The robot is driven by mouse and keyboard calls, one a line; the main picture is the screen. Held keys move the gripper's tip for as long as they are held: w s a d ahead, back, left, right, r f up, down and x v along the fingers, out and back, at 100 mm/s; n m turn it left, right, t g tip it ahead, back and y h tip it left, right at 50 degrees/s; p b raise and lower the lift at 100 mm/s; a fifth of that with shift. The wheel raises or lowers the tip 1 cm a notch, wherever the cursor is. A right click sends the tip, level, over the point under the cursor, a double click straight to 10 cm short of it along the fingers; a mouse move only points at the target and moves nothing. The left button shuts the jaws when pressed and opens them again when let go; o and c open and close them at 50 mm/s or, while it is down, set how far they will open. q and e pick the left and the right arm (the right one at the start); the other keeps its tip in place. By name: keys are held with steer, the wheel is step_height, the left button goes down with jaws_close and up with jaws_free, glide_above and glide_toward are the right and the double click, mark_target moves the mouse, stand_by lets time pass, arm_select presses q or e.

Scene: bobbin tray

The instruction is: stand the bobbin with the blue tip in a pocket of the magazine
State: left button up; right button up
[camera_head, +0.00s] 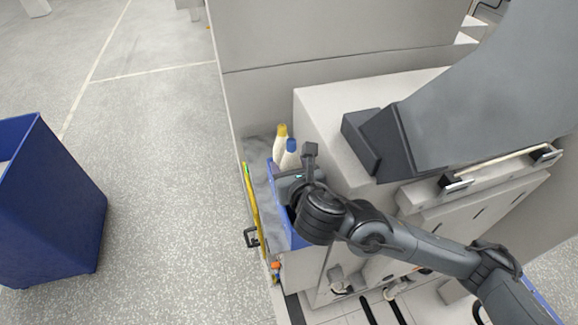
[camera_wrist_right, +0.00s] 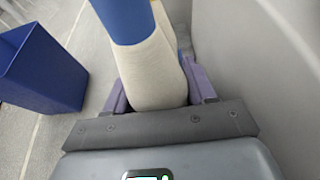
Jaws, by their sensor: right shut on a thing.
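The bobbin with the blue tip (camera_head: 290,158) is cream with a blue top. It stands about upright in the head view, beside a yellow-tipped bobbin (camera_head: 280,143). My right gripper (camera_head: 299,174) is shut on the blue-tipped bobbin. In the right wrist view the cream body of this bobbin (camera_wrist_right: 152,75) sits between the two purple-grey fingers (camera_wrist_right: 156,92). A blue-walled container (camera_head: 297,241) lies below my right gripper, mostly hidden by my arm. I cannot make out the magazine's pockets or whether the bobbin's foot touches anything. My left gripper is not in view.
A large blue bin (camera_head: 52,215) stands on the floor at the left; it also shows in the right wrist view (camera_wrist_right: 42,72). A pale machine housing (camera_head: 325,125) rises close to the right of the bobbins. A yellow strip (camera_head: 252,205) runs along the left edge. The floor between is clear.

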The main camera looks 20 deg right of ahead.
steer(key=shift+f+b, duration=0.45)
steer(key=shift+f, duration=0.25)
steer(key=shift+f+b, duration=0.25)
steer(key=shift+b, duration=0.1)
steer(key=o, duration=1.2)
